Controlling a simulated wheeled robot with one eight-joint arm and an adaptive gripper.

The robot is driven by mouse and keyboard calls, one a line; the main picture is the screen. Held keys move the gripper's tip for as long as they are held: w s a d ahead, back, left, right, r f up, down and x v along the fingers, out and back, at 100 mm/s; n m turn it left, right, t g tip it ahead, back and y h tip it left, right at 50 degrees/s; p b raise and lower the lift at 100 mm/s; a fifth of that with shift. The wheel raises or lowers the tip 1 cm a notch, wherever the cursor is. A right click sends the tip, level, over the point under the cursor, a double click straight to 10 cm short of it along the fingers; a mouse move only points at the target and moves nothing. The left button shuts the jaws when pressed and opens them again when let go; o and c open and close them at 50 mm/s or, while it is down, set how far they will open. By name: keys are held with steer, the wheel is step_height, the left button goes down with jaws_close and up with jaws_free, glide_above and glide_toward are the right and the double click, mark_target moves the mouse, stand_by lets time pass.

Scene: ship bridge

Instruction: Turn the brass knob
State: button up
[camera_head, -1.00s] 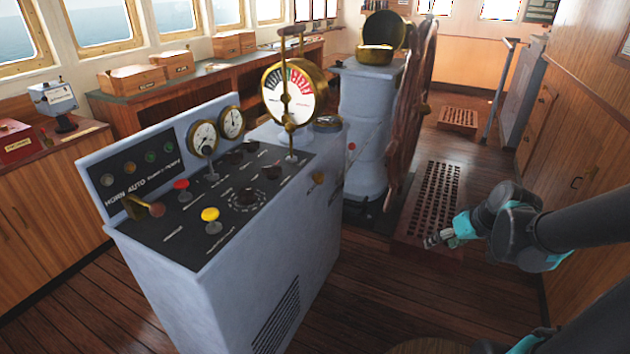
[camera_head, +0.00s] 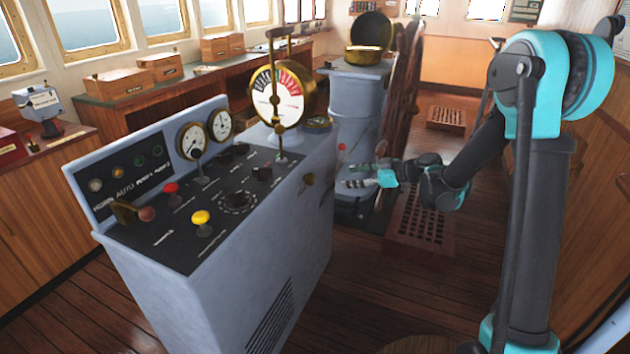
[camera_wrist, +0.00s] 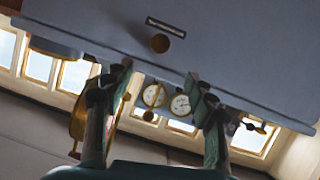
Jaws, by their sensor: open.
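A small round brass knob (camera_head: 308,180) sits on the right side wall of the grey console (camera_head: 225,285), below its top edge. In the wrist view the knob (camera_wrist: 160,43) shows as a brown-gold disc beside a small dark label, on the grey wall. My gripper (camera_head: 350,173) is to the right of the knob in the head view, with its fingers pointing left towards the console. It is open and empty, with a gap between it and the wall. In the wrist view the knob lies beyond and roughly between the fingertips (camera_wrist: 158,80).
The console top carries a brass telegraph (camera_head: 282,95), gauges, a red knob (camera_head: 171,190) and a yellow knob (camera_head: 201,218). The wooden wheel (camera_head: 402,90) and grey binnacle (camera_head: 355,110) stand behind my gripper.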

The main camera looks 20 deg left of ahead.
mark_target(314, 179)
steer(key=x, duration=1.5)
steer(key=shift+a+f, duration=0.1)
steer(key=shift+a, duration=0.05)
steer(key=c, duration=1.2)
steer(key=shift+o, duration=0.2)
steer(key=shift+m, duration=0.3)
